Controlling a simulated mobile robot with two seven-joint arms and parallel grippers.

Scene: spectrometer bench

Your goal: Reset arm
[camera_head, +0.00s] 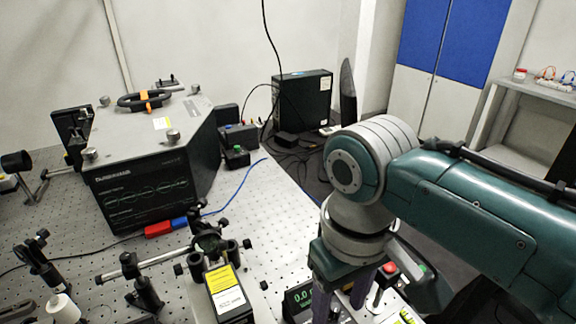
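My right arm comes in from the right and bends downward above the front right of the bench. Its gripper (340,303) points down, with two purplish-grey fingers apart and nothing seen between them. The fingers are over or beside a small meter (299,298) with a lit green readout; I cannot tell whether they touch anything. My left arm and gripper are not in view.
A large black spectrometer box (150,185) with a grey lid stands on the perforated optical bench (270,215). Optical mounts (140,280) and a yellow-labelled black unit (227,292) stand in front. A red button (389,268) is right of the gripper. A blue cable (240,186) crosses the bench.

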